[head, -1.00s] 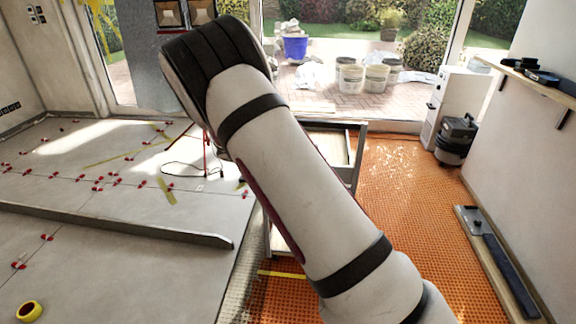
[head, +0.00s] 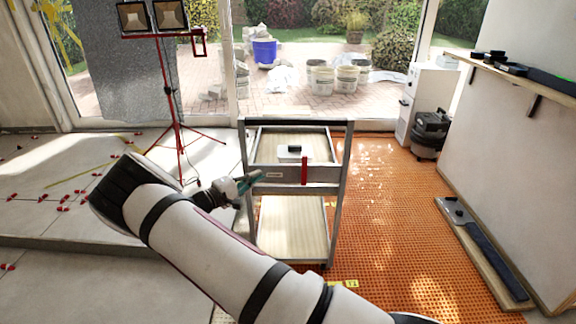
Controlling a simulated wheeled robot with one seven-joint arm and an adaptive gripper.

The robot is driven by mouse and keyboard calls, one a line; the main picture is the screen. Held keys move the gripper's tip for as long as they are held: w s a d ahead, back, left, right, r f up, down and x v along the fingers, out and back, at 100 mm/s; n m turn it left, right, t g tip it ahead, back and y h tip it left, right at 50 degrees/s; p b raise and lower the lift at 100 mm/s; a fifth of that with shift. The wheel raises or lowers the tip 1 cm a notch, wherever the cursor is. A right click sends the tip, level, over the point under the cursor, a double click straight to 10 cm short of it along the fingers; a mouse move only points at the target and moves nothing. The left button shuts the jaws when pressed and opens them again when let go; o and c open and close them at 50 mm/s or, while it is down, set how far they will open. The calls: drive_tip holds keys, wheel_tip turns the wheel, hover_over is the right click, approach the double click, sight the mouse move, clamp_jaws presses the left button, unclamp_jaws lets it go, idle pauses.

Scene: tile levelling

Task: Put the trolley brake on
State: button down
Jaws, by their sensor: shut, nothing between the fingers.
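The trolley (head: 339,200) stands in the middle of the head view, with a grey metal frame and two pale wooden shelves. A red lever (head: 304,171) stands upright on the grey front panel below its top shelf; I take it for the brake. My gripper (head: 250,182) is shut and empty, at the left front post of the trolley, left of the red lever. Its teal-tipped fingers point right, toward the trolley. I cannot tell whether they touch the post. The trolley's wheels are not clearly visible.
A small dark-topped block (head: 293,150) lies on the top shelf. A red work-light stand (head: 178,130) is behind my arm at the left. Orange matting (head: 390,240) leaves free floor to the right, up to a long board (head: 485,250) by the wall.

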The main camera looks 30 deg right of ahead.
sight(304, 168)
drive_tip(key=shift+d, duration=0.15)
drive_tip(key=d+b, duration=0.1)
drive_tip(key=d, duration=1.2)
drive_tip(key=shift+s, duration=0.25)
drive_tip(key=shift+s+d+r+m+y, duration=0.1)
drive_tip(key=shift+d+r+m+y, duration=0.1)
drive_tip(key=shift+m+y, duration=0.1)
